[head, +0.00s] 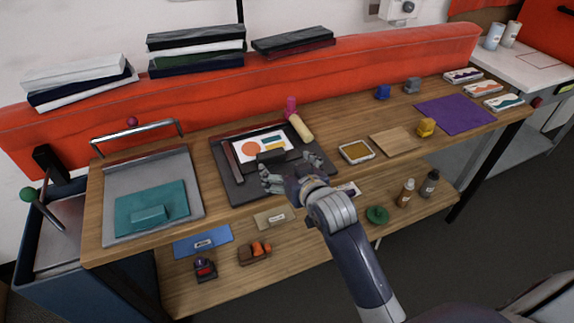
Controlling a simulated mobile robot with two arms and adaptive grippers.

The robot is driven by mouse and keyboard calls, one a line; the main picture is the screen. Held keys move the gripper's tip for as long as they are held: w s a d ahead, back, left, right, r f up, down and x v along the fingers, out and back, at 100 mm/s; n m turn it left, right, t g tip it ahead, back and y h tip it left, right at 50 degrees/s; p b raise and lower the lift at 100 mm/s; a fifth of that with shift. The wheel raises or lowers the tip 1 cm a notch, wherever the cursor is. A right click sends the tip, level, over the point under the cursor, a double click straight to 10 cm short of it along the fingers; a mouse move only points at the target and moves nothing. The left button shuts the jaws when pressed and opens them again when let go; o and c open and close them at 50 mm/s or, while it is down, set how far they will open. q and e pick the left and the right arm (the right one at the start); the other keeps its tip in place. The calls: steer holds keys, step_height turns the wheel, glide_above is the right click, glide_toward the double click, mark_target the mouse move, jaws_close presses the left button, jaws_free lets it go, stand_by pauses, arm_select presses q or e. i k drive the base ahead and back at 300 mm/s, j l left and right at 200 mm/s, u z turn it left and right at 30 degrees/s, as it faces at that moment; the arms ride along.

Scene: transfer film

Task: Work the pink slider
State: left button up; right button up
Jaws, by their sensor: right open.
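A pink piece (291,106), which looks like the pink slider, is at the back right of a dark press frame (231,190) on the wooden bench. A cream cylinder (301,128) lies just in front of it, slanting toward the right; I cannot tell if the two are joined. A white sheet with orange, teal and yellow shapes (254,148) lies in the frame. My right gripper (295,172) is open and empty over the front of the frame, in front of the pink piece and apart from it. It hides part of the frame. My left gripper is out of view.
A metal tray (192,200) with a raised bar handle (135,131) and a teal block (150,212) is at the left. A yellow pad (356,151), wooden board (395,142) and purple cloth (455,115) are at the right. A red padded backboard (225,95) runs behind.

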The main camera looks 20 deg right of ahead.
mark_target(291, 113)
steer(key=i+l, duration=0.75)
steer(key=i, duration=0.1)
